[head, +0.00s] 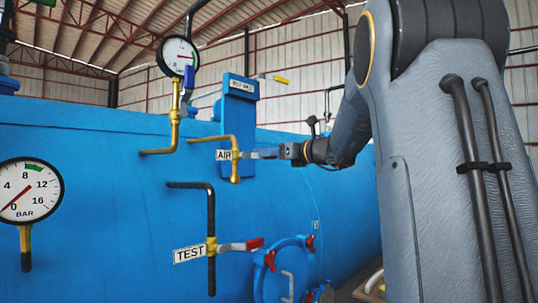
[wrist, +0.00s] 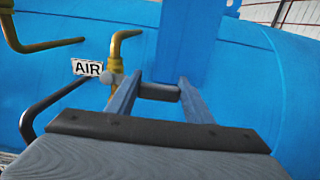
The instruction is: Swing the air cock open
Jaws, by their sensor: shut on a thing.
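The air cock (head: 235,155) sits on a brass pipe on the blue autoclave, beside a white AIR label (head: 223,155). In the wrist view the label (wrist: 87,67) and the cock's grey hub (wrist: 113,79) are left of my gripper. My gripper (head: 275,153) reaches in from the right at the cock's height, its fingers pointing at the lever side. In the wrist view my gripper (wrist: 159,84) has its two fingers apart with a dark piece between them. It is shut on the cock's lever, which lies about level in the head view and is mostly hidden by the fingers.
Below is the TEST cock (head: 211,248) with a red-ended lever (head: 254,244). Above are a pressure gauge (head: 178,57) and a blue upright box (head: 238,110) close behind the air cock. A large gauge (head: 28,190) is at left. A blue hatch (head: 287,270) is lower right.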

